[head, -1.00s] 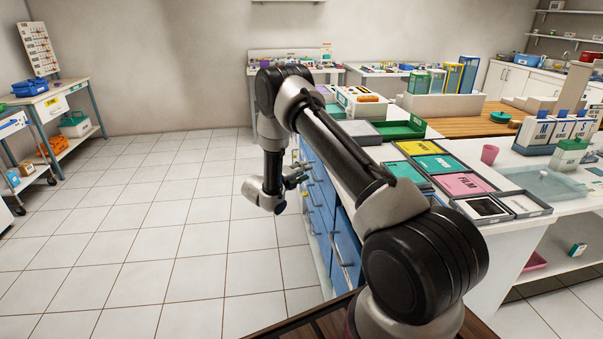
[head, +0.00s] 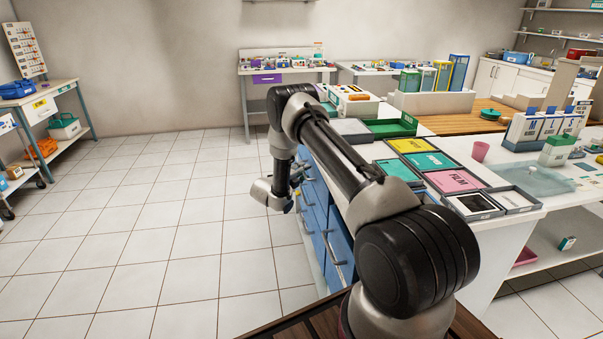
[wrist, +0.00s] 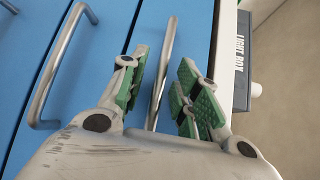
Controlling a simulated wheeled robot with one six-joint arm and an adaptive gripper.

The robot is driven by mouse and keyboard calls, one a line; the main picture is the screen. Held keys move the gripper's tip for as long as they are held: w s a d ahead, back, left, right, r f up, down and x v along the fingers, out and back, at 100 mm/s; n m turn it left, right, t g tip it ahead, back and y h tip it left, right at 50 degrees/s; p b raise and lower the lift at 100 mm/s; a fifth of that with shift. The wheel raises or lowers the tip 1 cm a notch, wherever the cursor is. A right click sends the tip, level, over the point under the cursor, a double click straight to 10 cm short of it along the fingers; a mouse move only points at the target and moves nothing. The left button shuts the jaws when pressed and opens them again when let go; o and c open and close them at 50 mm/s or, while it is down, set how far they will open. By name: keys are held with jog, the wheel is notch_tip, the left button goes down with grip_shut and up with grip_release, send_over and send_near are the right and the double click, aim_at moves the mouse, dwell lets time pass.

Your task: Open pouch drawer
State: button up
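The blue drawer fronts (head: 318,216) with grey bar handles are on the side of the white counter, and they look shut. In the wrist view my gripper (wrist: 164,82) is open, with green pads on either side of a metal bar handle (wrist: 168,62). The handle stands between the fingers, with gaps visible beside it. It is on the blue front (wrist: 197,45) nearest the counter's top edge. In the head view my gripper (head: 297,174) is beside the upper drawers. No pouch label shows, so I cannot tell which drawer is the pouch drawer.
A second bar handle (wrist: 58,75) is left of my gripper in the wrist view. A dark labelled box (wrist: 243,60) is beyond the counter edge. Coloured trays (head: 458,181) and a green tray (head: 392,127) are on the counter. The tiled floor (head: 150,215) left of the drawers is clear.

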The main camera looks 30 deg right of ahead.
grip_shut()
jog(key=w+a, duration=0.3)
jog(key=a, duration=0.8)
jog(key=w+a, duration=0.3)
jog(key=a, duration=0.9)
jog(key=shift+w, duration=0.3)
grip_release()
jog(key=v, duration=1.2)
